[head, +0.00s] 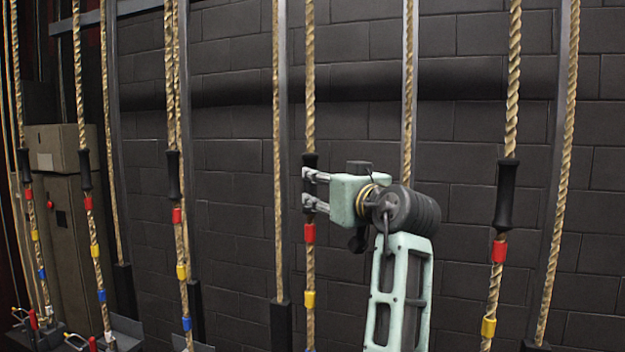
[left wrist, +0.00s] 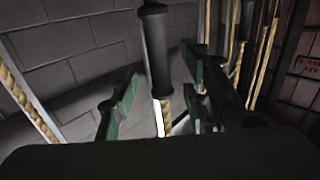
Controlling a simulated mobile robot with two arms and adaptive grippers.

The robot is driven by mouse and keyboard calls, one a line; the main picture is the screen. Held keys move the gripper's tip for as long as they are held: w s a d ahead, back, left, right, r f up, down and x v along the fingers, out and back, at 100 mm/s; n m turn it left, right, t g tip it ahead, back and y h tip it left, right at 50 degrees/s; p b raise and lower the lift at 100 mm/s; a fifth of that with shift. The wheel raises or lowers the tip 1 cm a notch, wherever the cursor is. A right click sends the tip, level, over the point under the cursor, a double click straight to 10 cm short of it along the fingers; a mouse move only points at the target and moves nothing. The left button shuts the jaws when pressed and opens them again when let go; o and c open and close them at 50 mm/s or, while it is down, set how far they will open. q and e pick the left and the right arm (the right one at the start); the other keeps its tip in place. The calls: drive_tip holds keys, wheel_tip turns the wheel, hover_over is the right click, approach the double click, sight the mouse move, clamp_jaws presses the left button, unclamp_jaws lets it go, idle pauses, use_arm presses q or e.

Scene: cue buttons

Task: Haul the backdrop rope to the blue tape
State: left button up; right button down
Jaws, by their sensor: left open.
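My left gripper (head: 312,190) is open at the black grip (head: 309,160) of the middle rope (head: 310,80). In the left wrist view that grip (left wrist: 156,50) shows between the two spread fingers of the gripper (left wrist: 165,100). I cannot tell if they touch it. Below the grip are red tape (head: 309,233) and yellow tape (head: 309,299). My right gripper is not in view.
A similar rope (head: 513,80) hangs at the right. Ropes at the left show blue tape (head: 186,323) below yellow. Grey vertical rails (head: 283,200) stand behind. Red-handled levers (head: 93,343) and a grey cabinet (head: 70,235) are at the left. Dark block wall is behind.

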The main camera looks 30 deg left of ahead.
sight(313, 183)
use_arm(q)
drive_tip(key=p+x, duration=0.3)
drive_tip(key=x, duration=0.3)
drive_tip(key=shift+w+a, duration=0.25)
drive_tip(key=shift+w+a+f, duration=0.1)
drive_tip(key=shift+w+a, duration=0.1)
drive_tip(key=shift+a, duration=0.15)
drive_tip(key=shift+c, duration=0.2)
clamp_jaws()
drive_tip(key=shift+f, duration=0.1)
